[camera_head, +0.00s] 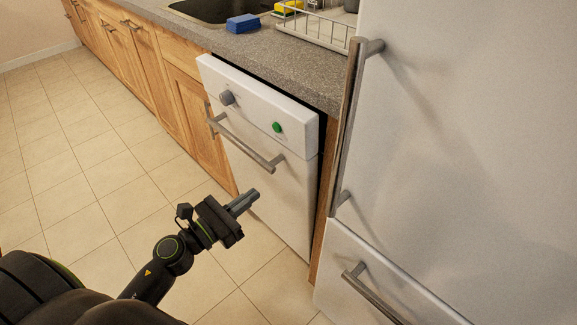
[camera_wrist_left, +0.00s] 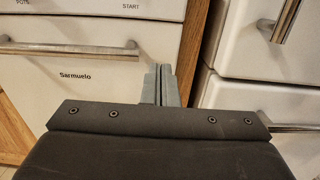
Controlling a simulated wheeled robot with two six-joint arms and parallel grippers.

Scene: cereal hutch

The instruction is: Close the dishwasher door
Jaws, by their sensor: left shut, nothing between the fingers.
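The white dishwasher (camera_head: 250,165) stands under the counter with its door upright or nearly so. A dark gap shows along the door's top and right edge, and its top sits a little forward of the cabinet fronts. The door has a metal bar handle (camera_head: 245,142), a grey knob and a green button. The handle (camera_wrist_left: 70,50) and door front (camera_wrist_left: 75,80) also show in the left wrist view. My left gripper (camera_head: 250,197) is shut and empty, in front of the lower door; whether it touches is unclear. Its fingers show in the wrist view (camera_wrist_left: 160,75). My right gripper is out of view.
A white fridge (camera_head: 460,130) with metal handles stands close on the right. Wooden cabinets (camera_head: 145,80) run to the left. The counter (camera_head: 270,55) holds a blue sponge (camera_head: 243,23) and a dish rack (camera_head: 315,28). The tiled floor (camera_head: 80,150) at left is clear.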

